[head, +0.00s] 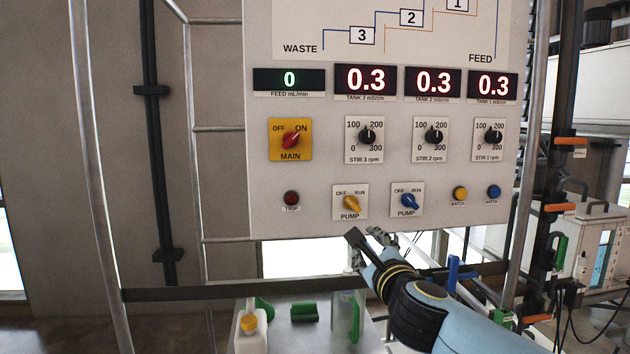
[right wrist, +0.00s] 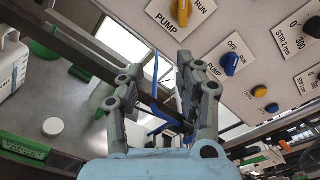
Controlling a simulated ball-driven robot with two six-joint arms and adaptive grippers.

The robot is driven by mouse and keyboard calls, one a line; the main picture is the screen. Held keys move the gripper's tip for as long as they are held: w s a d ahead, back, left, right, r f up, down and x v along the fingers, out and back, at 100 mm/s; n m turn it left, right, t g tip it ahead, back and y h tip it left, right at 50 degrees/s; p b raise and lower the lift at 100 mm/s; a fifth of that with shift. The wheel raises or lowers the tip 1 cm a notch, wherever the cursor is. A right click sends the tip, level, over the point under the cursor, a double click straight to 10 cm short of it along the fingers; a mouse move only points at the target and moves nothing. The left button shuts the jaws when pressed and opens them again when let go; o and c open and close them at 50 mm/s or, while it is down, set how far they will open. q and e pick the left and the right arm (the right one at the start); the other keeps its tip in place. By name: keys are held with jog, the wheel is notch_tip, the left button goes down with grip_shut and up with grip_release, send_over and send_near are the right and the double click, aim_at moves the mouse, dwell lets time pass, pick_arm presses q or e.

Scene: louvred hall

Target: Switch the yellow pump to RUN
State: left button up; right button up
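The yellow pump knob (head: 351,203) sits on a white plate low on the panel, marked OFF at left and RUN at right. It looks tilted toward OFF. It also shows at the top of the right wrist view (right wrist: 181,12). My right gripper (head: 366,238) is just below the panel's lower edge, under the yellow knob and apart from it. In the right wrist view its two fingers (right wrist: 160,65) are spread with nothing between them. My left gripper is not in view.
A blue pump knob (head: 409,202) is right of the yellow one, also tilted toward OFF. The red MAIN knob (head: 290,140) points to ON. A dark TRIP lamp (head: 291,198) is at left. A bench (head: 285,338) with a white jug (head: 240,330) and green items stands below.

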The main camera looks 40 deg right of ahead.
jog(key=p, duration=0.2)
send_near(353, 207)
jog(key=x, duration=0.9)
jog(key=shift+d+r, duration=0.1)
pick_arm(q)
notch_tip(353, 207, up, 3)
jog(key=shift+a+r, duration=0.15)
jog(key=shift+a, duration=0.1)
pick_arm(e)
jog(key=shift+s, duration=0.1)
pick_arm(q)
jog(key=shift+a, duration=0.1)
pick_arm(e)
grip_shut()
